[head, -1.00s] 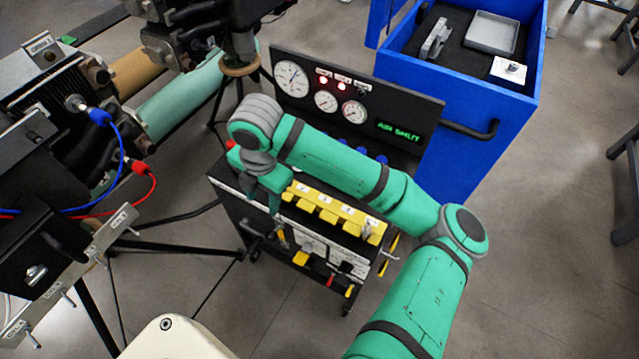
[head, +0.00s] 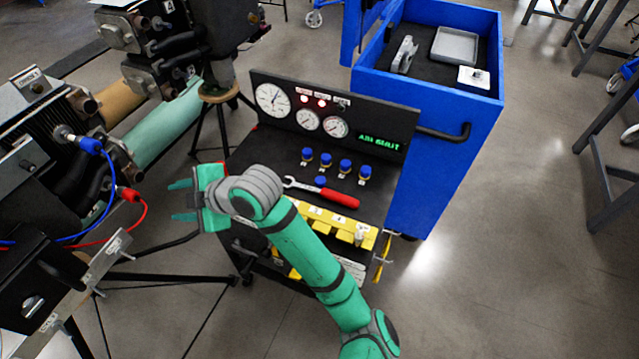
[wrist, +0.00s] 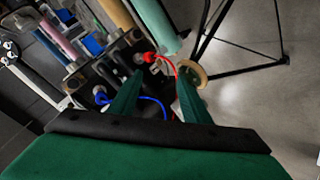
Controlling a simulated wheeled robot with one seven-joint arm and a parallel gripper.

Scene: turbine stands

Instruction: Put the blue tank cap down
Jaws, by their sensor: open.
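A small blue cap (head: 321,181) sits on the black top of the cart (head: 276,152), beside a wrench with a red handle (head: 340,197). Behind it stands a row of several blue-capped fittings (head: 345,166). I cannot tell for sure which blue cap is the tank cap. My gripper (head: 180,201) is open, off the left side of the cart, apart from all the blue caps. In the wrist view my gripper (wrist: 157,90) has nothing between its fingers. The red plug (wrist: 150,57) and blue plug (wrist: 101,96) on the machine lie beyond the fingers.
A gauge panel (head: 380,122) stands at the cart's back, and a yellow strip (head: 340,217) along its front. The turbine assembly (head: 60,140) and tripod legs (head: 120,278) crowd the left.

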